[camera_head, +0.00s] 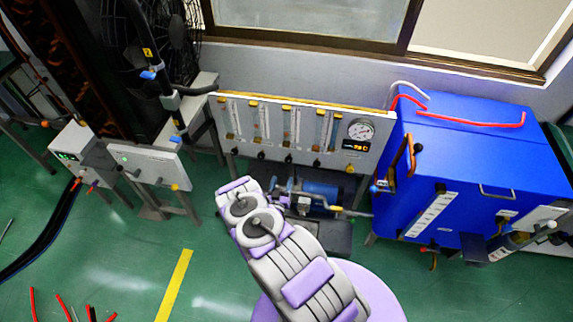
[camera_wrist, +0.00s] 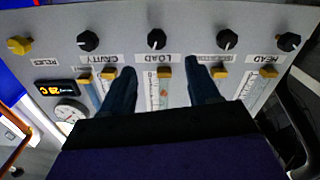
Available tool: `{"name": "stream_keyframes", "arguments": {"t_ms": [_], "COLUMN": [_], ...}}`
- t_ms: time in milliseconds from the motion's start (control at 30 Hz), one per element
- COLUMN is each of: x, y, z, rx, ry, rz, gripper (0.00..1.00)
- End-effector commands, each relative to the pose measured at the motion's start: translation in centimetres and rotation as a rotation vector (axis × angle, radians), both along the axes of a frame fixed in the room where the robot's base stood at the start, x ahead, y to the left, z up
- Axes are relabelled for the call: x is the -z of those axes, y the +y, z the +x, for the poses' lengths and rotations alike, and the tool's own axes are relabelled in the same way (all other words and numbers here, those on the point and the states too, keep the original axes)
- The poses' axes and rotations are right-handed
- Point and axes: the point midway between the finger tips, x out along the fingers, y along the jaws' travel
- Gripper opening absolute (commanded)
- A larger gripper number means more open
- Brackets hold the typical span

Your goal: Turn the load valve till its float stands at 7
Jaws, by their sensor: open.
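The load valve is a black round knob (camera_wrist: 157,38) with a white mark, at the top centre of the upside-down wrist view, by the LOAD label (camera_wrist: 163,58). In the head view it is the middle knob (camera_head: 288,158) on the panel's lower edge. Its clear flow tube (camera_wrist: 152,92) shows between my fingers, with a reddish spot that may be the float; its scale reading is too small to tell. My gripper (camera_wrist: 160,68) is open and empty, its dark fingers apart from the knob and pointing towards it, one to each side.
Black cavity (camera_wrist: 88,41) and head (camera_wrist: 288,42) knobs and a yellow knob (camera_wrist: 20,45) share the row. A round gauge (camera_head: 361,130) sits at the panel's right. A blue tank (camera_head: 480,160) stands to the right, and a blue pump (camera_head: 320,196) below the panel.

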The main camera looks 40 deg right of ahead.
Motion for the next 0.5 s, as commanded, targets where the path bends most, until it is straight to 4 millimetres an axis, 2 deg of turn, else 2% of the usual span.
{"name": "stream_keyframes", "arguments": {"t_ms": [200,500], "x": [0.1,0.0], "y": [-3.7,-6.9], "z": [2.7,5.8], "rx": [0.005,0.002], "ry": [-0.004,-0.001], "rz": [0.000,-0.001], "gripper": [0.61,0.61]}}
